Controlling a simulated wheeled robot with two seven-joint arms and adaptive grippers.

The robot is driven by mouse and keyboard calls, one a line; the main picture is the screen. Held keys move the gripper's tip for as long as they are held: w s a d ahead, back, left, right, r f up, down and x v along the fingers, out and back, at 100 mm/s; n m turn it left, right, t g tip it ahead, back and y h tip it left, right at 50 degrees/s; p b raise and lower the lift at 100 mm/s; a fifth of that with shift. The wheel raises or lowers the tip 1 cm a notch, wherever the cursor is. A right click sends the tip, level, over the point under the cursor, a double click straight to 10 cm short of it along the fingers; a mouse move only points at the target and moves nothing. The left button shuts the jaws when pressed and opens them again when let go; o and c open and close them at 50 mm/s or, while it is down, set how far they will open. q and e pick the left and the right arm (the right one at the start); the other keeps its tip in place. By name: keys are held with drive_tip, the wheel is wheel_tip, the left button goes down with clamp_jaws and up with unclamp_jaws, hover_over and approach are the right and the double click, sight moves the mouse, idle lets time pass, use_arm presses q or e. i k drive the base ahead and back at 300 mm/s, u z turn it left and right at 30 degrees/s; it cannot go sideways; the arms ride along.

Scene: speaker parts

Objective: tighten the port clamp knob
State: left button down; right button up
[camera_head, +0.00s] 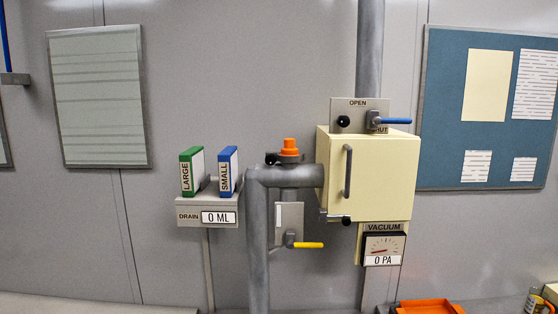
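An orange cap (289,147) sits on top of a short grey vertical pipe port, left of the cream box. A small black knob (270,159) sticks out to the left of a dark collar (290,158) just under the cap; I take it for the port clamp knob. It is too small to tell how tight it is. Another black knob (346,221) is at the lower left edge of the cream box (375,175). Neither of my grippers is in view.
A grey pipe (258,245) runs beside the port. A yellow valve lever (308,245) is below it. A blue lever (395,121) is above the box. The drain unit (207,212) with two tabs is left. The gauge (384,249) reads 0 PA. An orange tray (430,306) is lower right.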

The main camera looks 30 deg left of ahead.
sight(270, 159)
drive_tip(key=u, duration=1.05)
drive_tip(key=k, duration=0.25)
drive_tip(key=u, duration=0.5)
